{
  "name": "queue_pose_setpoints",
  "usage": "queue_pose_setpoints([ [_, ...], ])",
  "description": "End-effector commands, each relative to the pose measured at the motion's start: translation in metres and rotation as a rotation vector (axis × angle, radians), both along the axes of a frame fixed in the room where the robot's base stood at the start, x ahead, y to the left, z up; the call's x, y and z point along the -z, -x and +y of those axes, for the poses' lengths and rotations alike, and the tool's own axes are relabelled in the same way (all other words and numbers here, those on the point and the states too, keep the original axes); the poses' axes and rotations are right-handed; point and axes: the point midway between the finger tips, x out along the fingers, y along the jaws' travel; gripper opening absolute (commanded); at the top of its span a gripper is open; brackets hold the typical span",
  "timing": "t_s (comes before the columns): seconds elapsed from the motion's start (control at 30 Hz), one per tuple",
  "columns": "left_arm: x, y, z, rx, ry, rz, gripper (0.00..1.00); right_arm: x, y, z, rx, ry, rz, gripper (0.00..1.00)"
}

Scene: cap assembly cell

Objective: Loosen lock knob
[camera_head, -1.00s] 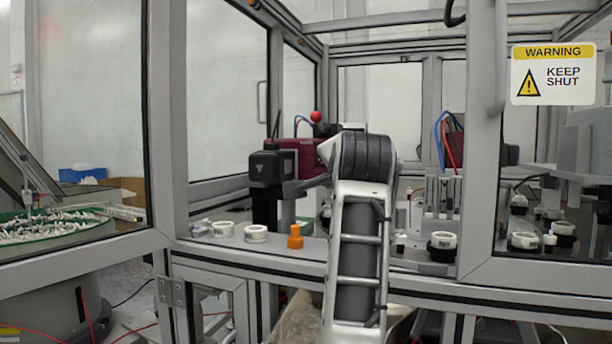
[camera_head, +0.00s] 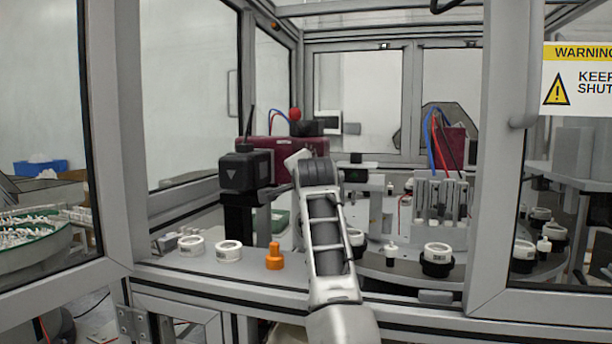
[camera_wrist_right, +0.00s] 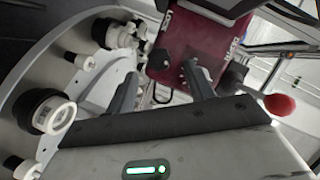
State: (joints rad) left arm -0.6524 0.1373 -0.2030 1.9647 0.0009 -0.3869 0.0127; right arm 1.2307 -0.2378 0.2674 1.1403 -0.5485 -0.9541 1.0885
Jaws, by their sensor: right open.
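A maroon housing shows behind my arm in the head view (camera_head: 300,148) and fills the upper middle of the right wrist view (camera_wrist_right: 205,40). A small dark knob-like part (camera_wrist_right: 160,61) sits at its lower left edge in the wrist view; I cannot tell for sure that it is the lock knob. My right gripper (camera_wrist_right: 161,72) is open, with its two fingers apart on either side of that part. I cannot tell whether they touch it. In the head view my forearm hides the right gripper. My left gripper is not in view.
A red ball (camera_wrist_right: 279,105) stands close to the right of my gripper; it also tops the housing in the head view (camera_head: 295,114). White rings (camera_head: 229,251) and an orange part (camera_head: 275,260) are on the front ledge. Frame posts (camera_head: 505,160) flank the opening.

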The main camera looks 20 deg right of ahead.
Motion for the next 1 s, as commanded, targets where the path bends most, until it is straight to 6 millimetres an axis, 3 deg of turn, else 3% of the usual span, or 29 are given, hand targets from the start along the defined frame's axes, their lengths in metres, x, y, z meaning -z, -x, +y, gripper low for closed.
queue_pose_setpoints([
  [0.23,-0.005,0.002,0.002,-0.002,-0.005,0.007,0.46,0.004,-0.025,-0.007,0.001,0.001,0.002,0.53],
  [0.63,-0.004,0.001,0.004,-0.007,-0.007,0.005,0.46,0.007,-0.030,-0.008,0.001,-0.001,0.001,0.53],
  [0.67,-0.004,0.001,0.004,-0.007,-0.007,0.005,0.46,0.007,-0.030,-0.008,0.001,-0.001,0.001,0.51],
  [0.8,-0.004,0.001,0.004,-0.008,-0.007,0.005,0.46,0.008,-0.030,-0.008,0.001,-0.001,0.001,0.12],
  [1.0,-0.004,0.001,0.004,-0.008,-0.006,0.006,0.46,0.008,-0.030,-0.008,0.001,0.002,0.003,0.09],
])
